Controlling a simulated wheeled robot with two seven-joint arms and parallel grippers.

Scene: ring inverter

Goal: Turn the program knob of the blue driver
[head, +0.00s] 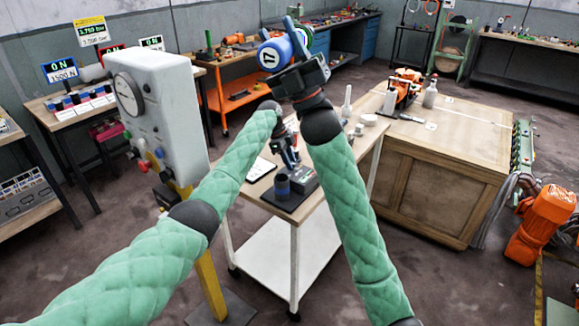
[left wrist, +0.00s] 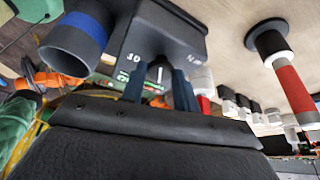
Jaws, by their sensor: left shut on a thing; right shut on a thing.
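A small dark box (head: 304,180) with a dark blue cup (head: 283,185) beside it stands on a black plate on the white-shelved table. The left wrist view shows the box (left wrist: 183,28) close up, with the blue-rimmed cup (left wrist: 75,42) at its left. A small knob with a pale pointer (left wrist: 160,70) and printed numbers show on the box face. My left gripper (head: 288,155), also in the left wrist view (left wrist: 160,88), has its fingers on either side of this knob. My right gripper (head: 280,42) is raised, shut on a blue drum marked 17 (head: 271,55).
A white gauge cabinet (head: 160,115) on a yellow post stands left of the table. A wooden crate bench (head: 440,175) with an orange tool (head: 403,85) and bottle (head: 430,95) is at right. My right forearm passes in front of the table's right side.

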